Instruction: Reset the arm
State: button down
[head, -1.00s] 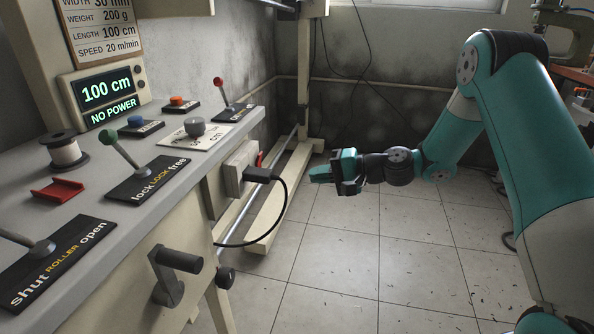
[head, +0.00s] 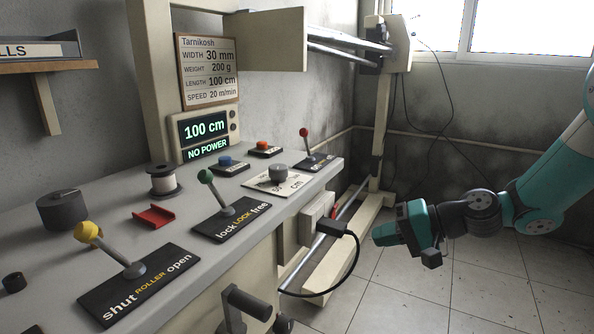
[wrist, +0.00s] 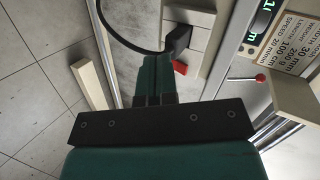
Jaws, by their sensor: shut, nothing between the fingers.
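My gripper (head: 385,235) is a teal block-shaped pair of fingers at the end of my teal and black arm. In the head view it is held in the air over the tiled floor, to the right of the machine's bench. Its fingers are closed together with nothing between them. In the wrist view the shut fingers (wrist: 154,75) point up toward a black plug with a cable (wrist: 178,40) and a red part (wrist: 180,67), apart from them as far as I can tell.
The bench holds a roller lever (head: 112,250), a lock lever (head: 220,195) and a red-knobbed lever (head: 308,148). The black plug (head: 331,228) sits in a box on the bench's side, its cable looping down. The display (head: 204,130) reads 100 cm, NO POWER. Tiled floor (head: 410,295) is free.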

jog(key=s+a+r+n+g+h, duration=0.2)
jog(key=s+a+r+n, duration=0.1)
jog(key=s, duration=0.4)
jog(key=s+a+r+n+g+h, duration=0.1)
jog(key=s+a+r+n+g, duration=0.1)
jog(key=s+a+r+n, duration=0.3)
jog(key=s+d+n+h, duration=0.1)
jog(key=s+d+h, duration=0.25)
jog(key=s, duration=1.15)
notch_tip(320, 180, up, 21)
jog(key=s+h+p, duration=0.1)
jog(key=p, duration=2)
jog(key=shift+n+g+p, duration=0.3)
jog(key=shift+g, duration=0.1)
